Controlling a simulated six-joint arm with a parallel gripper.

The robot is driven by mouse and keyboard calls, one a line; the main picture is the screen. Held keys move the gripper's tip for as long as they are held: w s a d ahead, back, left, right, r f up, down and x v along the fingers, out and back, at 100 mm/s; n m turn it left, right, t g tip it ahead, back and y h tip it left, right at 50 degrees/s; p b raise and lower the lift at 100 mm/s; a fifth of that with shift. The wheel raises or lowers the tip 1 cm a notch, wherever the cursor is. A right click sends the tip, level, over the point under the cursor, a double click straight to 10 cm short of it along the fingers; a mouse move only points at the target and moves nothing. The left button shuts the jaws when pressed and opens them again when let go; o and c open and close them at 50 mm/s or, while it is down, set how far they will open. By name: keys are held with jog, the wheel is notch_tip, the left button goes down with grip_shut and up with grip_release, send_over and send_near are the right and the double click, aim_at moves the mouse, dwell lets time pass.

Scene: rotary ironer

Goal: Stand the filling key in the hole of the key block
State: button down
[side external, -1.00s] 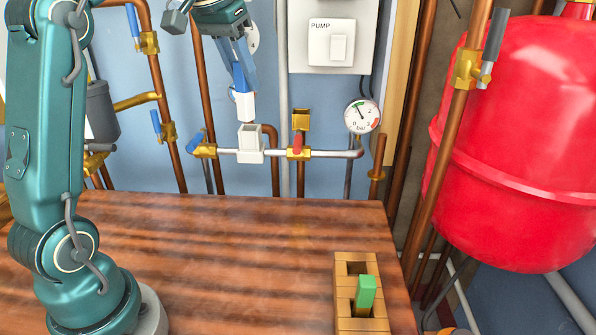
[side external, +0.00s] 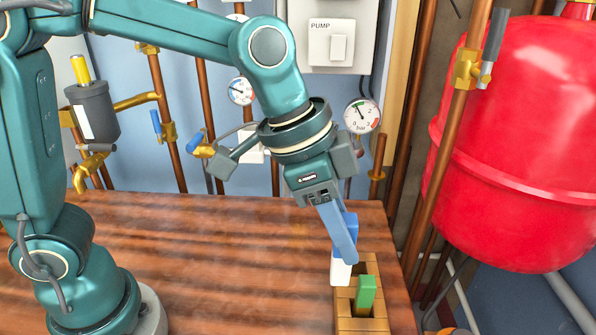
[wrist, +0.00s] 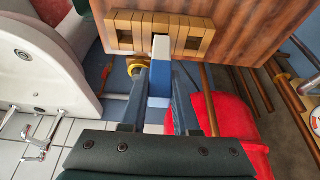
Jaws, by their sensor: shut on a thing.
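The filling key is a blue bar with a white end (side external: 340,271). My gripper (side external: 346,248) is shut on its blue part, and the white end points down, tilted. In the wrist view the key (wrist: 160,76) lies between the two fingers (wrist: 161,88). The wooden key block (side external: 346,324) is at the table's front right, with a green piece (side external: 366,292) standing in one hole. The white end overlaps the block's back left edge in the side view and the block's middle (wrist: 172,22) in the wrist view. I cannot tell whether it touches the block or is in a hole.
The wooden table (side external: 220,250) is clear left of the block. A red tank (side external: 520,140) and copper pipes stand to the right. Pipes, valves and a pressure gauge (side external: 362,115) line the wall behind. A white basin (wrist: 35,65) shows in the wrist view.

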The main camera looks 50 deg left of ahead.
jog(key=shift+s+d+f, duration=0.4)
jog(key=shift+d+f, duration=0.9)
jog(key=shift+f, duration=0.2)
jog(key=shift+s+d+f, duration=0.4)
jog(key=shift+d+f, duration=0.9)
jog(key=shift+f, duration=0.2)
jog(key=shift+s+d+f, duration=0.4)
jog(key=shift+d+f, duration=0.9)
jog(key=shift+f, duration=0.2)
jog(key=c, duration=0.7)
grip_release()
jog(key=shift+f, duration=0.15)
jog(key=shift+o, duration=0.2)
